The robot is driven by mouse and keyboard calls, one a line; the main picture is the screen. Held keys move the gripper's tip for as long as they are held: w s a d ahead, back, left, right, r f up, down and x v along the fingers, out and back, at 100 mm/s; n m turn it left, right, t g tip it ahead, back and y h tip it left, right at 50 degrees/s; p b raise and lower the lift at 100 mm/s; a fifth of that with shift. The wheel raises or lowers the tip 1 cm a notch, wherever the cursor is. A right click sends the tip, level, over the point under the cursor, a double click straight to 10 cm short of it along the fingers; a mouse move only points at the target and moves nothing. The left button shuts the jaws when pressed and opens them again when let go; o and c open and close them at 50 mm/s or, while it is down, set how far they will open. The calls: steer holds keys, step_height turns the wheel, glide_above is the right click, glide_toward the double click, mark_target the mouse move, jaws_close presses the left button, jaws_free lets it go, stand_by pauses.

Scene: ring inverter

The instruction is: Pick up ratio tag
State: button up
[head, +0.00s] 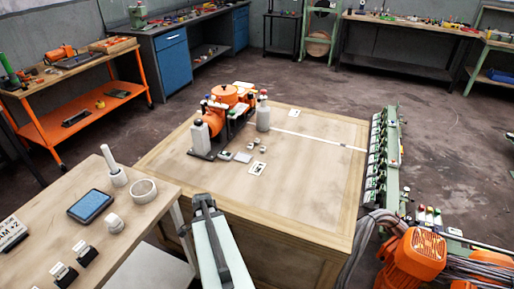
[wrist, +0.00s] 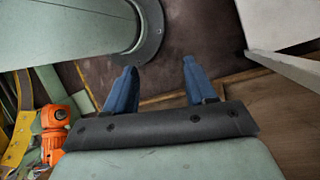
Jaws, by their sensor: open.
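In the wrist view my gripper (wrist: 159,72) shows two blue fingers spread apart with nothing between them. They hang over dark floor and a wooden edge, with no tag near them. In the head view part of my pale green arm (head: 222,250) rises at the bottom centre, and the fingers cannot be made out. A white card marked "x2" (head: 12,233) lies at the left edge of the near-left table. A white card with dark marks (head: 258,169) lies on the central wooden table. I cannot tell for certain which one is the ratio tag.
The near-left table (head: 150,215) also holds a blue-screened tablet (head: 90,206), a white ring (head: 144,190), a white spindle piece (head: 113,168) and black-and-white blocks (head: 64,274). An orange machine (head: 216,115) and bottles stand on the central table (head: 315,185), whose right half is mostly clear.

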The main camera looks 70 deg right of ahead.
steer(key=d+r+t, duration=0.1)
steer(key=d+r, duration=0.4)
steer(key=d, duration=0.1)
steer(key=d+r+n+t, duration=0.1)
steer(key=d+r, duration=0.4)
steer(key=d, duration=0.1)
steer(key=d+r+n, duration=0.1)
steer(key=d+r, duration=0.4)
steer(key=d, duration=0.1)
steer(key=shift+w+r+t+h, duration=0.3)
steer(key=shift+w+r+t, duration=0.1)
steer(key=w+d+r+h, duration=0.2)
steer(key=d, duration=1)
steer(key=w+d+r+h, duration=0.2)
steer(key=d+r, duration=0.1)
steer(key=d, duration=0.9)
steer(key=h, duration=0.2)
glide_toward(257, 140)
steer(key=f, duration=0.1)
steer(key=w+f, duration=0.1)
steer(key=f, duration=0.1)
steer(key=shift+d+n+g, duration=0.2)
steer(key=shift+n+g, duration=0.1)
steer(key=shift+n, duration=0.1)
steer(key=shift+s+d+f, duration=0.1)
steer(key=shift+f, duration=1.25)
steer(key=shift+s+d+f, duration=0.1)
steer(key=shift+s+f, duration=0.05)
steer(key=shift+f, duration=1.2)
steer(key=shift+c, duration=0.3)
